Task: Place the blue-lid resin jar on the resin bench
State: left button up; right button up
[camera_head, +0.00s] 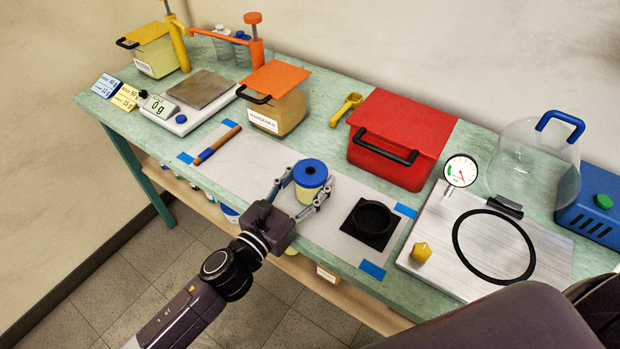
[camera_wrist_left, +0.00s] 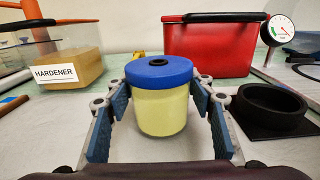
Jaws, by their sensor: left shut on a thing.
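The blue-lid resin jar (camera_head: 309,180) has a blue lid and pale yellow contents. It stands upright over the grey mat on the resin bench (camera_head: 330,150), near the bench's front edge. My left gripper (camera_head: 304,194) is shut on the jar, with a finger on each side of it. The left wrist view shows the jar (camera_wrist_left: 162,108) between the finger pads of the left gripper (camera_wrist_left: 160,120). I cannot tell for certain whether its base touches the mat. My right gripper is not in view.
A black round holder (camera_head: 370,220) sits right of the jar. A red box (camera_head: 400,135) and an orange-lid hardener box (camera_head: 275,100) stand behind. A scale (camera_head: 190,100) is at left. A metal plate with a black ring (camera_head: 450,250) is at right.

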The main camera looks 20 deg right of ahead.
pick_arm(q)
jog(key=shift+f, duration=0.2)
jog(key=o, duration=1.4)
jog(key=shift+r, duration=0.2)
jog(key=shift+s+a, duration=0.15)
jog(key=shift+a, duration=0.1)
jog(key=b+v, duration=0.1)
jog(key=v, duration=0.9)
jog(key=shift+s+a+b, duration=0.15)
jog(key=shift+b, duration=0.2)
jog(key=shift+s+a, duration=0.35)
jog(key=shift+a, duration=0.05)
